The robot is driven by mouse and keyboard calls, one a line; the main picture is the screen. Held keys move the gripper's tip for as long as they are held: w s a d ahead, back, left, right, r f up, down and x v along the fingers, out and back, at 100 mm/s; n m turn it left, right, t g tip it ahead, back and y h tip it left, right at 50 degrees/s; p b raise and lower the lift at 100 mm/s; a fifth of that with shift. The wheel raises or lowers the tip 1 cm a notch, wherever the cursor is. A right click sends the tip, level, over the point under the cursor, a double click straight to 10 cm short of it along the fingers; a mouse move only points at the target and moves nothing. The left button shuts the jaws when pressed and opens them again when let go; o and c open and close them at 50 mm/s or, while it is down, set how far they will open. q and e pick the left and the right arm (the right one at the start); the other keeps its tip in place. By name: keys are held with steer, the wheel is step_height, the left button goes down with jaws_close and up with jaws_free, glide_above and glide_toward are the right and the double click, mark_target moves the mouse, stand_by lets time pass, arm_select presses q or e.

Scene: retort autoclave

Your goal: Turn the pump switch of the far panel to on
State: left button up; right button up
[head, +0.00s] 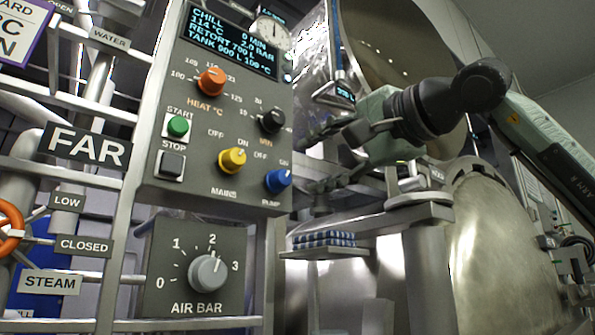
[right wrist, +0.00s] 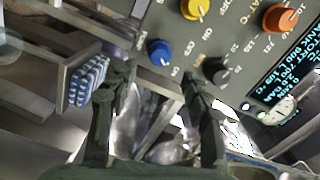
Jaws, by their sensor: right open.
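The far panel (head: 190,110) is a grey box marked by a FAR sign. Its blue pump switch (head: 278,180) is at the lower right corner, with OFF and ON labels above it. Its pointer looks turned up and right, near ON, but it is too small to be sure. My right gripper (head: 316,160) is open and empty, just right of the panel. In the right wrist view the blue pump switch (right wrist: 159,51) lies beyond the gap between my open fingers (right wrist: 157,82), apart from both. My left gripper is not in view.
Near the pump switch are the yellow mains knob (head: 232,160), a black knob (head: 271,121) and the orange heat knob (head: 211,82). Start (head: 178,127) and stop (head: 171,166) buttons sit left. A blue-checked stack (head: 324,239) lies on a shelf below my gripper.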

steer(key=v, duration=0.3)
steer(key=shift+s+d, duration=0.2)
steer(key=shift+s, duration=0.15)
